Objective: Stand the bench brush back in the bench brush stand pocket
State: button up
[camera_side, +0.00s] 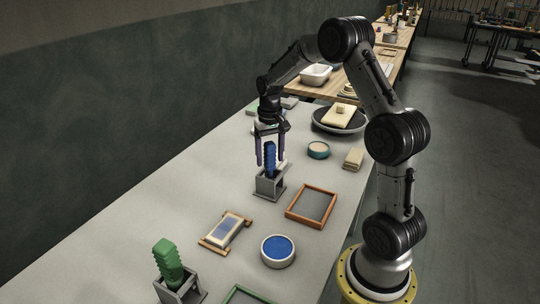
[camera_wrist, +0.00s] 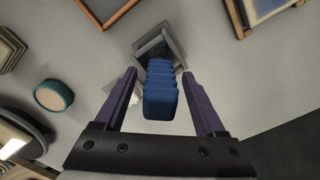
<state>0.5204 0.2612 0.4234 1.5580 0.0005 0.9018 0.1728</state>
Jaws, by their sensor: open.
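The bench brush, with a blue ribbed handle (camera_side: 270,154), stands upright in a grey stand pocket (camera_side: 268,187) near the middle of the bench. In the wrist view the blue handle (camera_wrist: 160,95) points up toward the camera, and the grey stand (camera_wrist: 166,34) shows beyond it. My gripper (camera_side: 270,164) is open and points down, with one finger on each side of the handle. In the wrist view the gripper (camera_wrist: 159,75) shows gaps between both fingers and the handle. The brush's lower end is hidden inside the stand.
A green ribbed handle (camera_side: 167,260) stands in another grey stand (camera_side: 182,291) at front left. An orange-brown frame (camera_side: 312,205), a blue-filled round dish (camera_side: 278,251), a screen on a wooden frame (camera_side: 227,230) and a teal tub (camera_side: 318,150) lie around. Bench left of the stand is clear.

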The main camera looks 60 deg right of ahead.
aim_at(270, 143)
jog(key=shift+r, duration=0.1)
jog(key=shift+r, duration=3.95)
notch_tip(270, 143, up, 14)
jog(key=shift+f, duration=0.1)
